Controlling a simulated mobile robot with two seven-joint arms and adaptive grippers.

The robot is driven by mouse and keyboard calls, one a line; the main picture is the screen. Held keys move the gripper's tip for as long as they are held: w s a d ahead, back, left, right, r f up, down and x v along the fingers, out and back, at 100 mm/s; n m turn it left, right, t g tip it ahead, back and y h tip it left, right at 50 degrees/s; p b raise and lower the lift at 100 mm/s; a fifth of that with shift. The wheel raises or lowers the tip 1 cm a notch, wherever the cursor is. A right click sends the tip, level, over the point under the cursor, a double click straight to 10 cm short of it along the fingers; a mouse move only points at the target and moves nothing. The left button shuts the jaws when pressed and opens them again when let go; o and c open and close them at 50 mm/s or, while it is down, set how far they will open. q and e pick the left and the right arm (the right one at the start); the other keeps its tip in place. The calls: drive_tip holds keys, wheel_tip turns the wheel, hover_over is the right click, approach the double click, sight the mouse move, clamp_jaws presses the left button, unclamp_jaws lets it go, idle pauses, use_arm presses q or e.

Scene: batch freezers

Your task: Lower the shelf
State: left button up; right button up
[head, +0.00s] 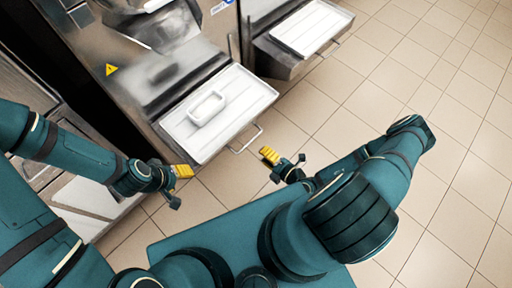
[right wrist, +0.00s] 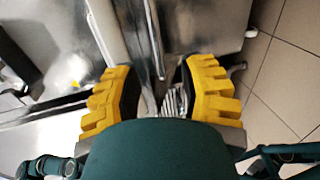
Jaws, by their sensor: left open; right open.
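The shelf (head: 245,95) is a flat white-topped ledge on the front of the near batch freezer (head: 150,75). It juts out roughly level, with a small white dish (head: 207,108) on top. A metal loop handle (head: 246,139) sticks out from its front edge. My left gripper (head: 181,187) is open and empty, just off the shelf's near left corner. My right gripper (head: 285,162) is open and empty, to the right of the handle and apart from it. Its yellow-padded fingers (right wrist: 160,88) are spread in the right wrist view, with blurred metal surfaces beyond.
A second freezer with a similar white shelf (head: 310,27) stands at the back right. Metal cabinets (head: 30,95) are at the left. The tiled floor (head: 430,80) is clear on the right.

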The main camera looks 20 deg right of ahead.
drive_tip(key=v, duration=0.3)
drive_tip(key=shift+s+d, duration=0.1)
drive_tip(key=shift+s, duration=0.1)
idle(0.4)
